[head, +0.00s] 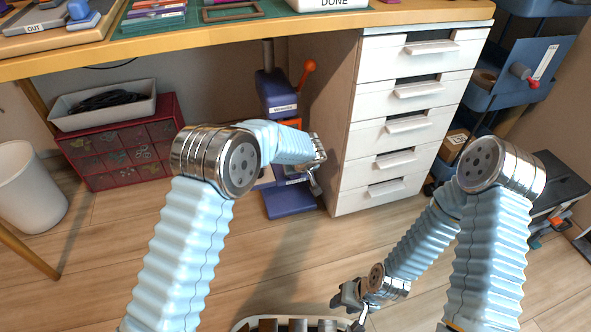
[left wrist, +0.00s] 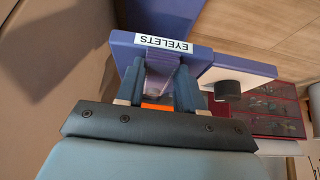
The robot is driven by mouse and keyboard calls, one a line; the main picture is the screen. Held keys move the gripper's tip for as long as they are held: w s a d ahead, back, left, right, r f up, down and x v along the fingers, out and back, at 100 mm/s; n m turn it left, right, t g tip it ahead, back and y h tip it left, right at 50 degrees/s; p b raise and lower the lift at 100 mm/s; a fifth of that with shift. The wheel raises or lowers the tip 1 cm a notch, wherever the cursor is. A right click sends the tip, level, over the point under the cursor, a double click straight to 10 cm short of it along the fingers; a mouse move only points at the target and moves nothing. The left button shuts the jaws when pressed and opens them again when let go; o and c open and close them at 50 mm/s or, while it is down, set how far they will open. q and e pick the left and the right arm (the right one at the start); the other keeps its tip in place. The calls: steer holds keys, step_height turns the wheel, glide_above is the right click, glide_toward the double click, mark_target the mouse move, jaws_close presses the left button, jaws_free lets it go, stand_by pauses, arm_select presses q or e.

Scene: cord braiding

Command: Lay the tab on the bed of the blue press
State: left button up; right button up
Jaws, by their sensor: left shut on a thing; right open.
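The blue press (head: 288,203) stands on the floor under the table, with an orange lever up top. In the left wrist view its blue part (left wrist: 120,48) carries an upside-down EYELETS label, beside a pale plate (left wrist: 250,72) with a dark round piece. My left gripper (head: 316,184) is at the press's right side in the head view. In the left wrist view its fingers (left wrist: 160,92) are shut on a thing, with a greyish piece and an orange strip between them. I cannot tell clearly which is the tab. My right gripper (head: 350,306) is open, low in front, away from the press.
A white drawer unit (head: 390,150) stands close right of the press. A red drawer cabinet (head: 120,155) with a grey tray (head: 102,106) on top is to the left. The table edge (head: 230,42) overhangs the press. A white bin (head: 28,190) stands far left.

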arm_select(q)
steer(key=o, duration=0.9)
steer(key=p+v, duration=0.2)
steer(key=v, duration=1.2)
steer(key=s+a+f+m+g+h, duration=0.1)
steer(key=s+a+f+g+h, duration=0.15)
steer(key=s+f, duration=0.45)
steer(key=s+a+f+m+g+h, duration=0.15)
steer(key=s+a+f, duration=0.25)
steer(key=f, duration=0.7)
steer(key=s+a+f+n+g+h, duration=0.1)
steer(key=s+a+f, duration=0.25)
steer(key=s, duration=0.45)
steer(key=s+a+f+h, duration=0.1)
steer(key=s+a+f, duration=0.3)
steer(key=s, duration=0.5)
steer(key=r+p, duration=1)
steer(key=d+r+p, duration=0.1)
steer(key=r+p, duration=0.4)
steer(key=shift+s+d+p, duration=0.1)
steer(key=shift+d+p, duration=0.05)
steer(key=shift+p, duration=0.2)
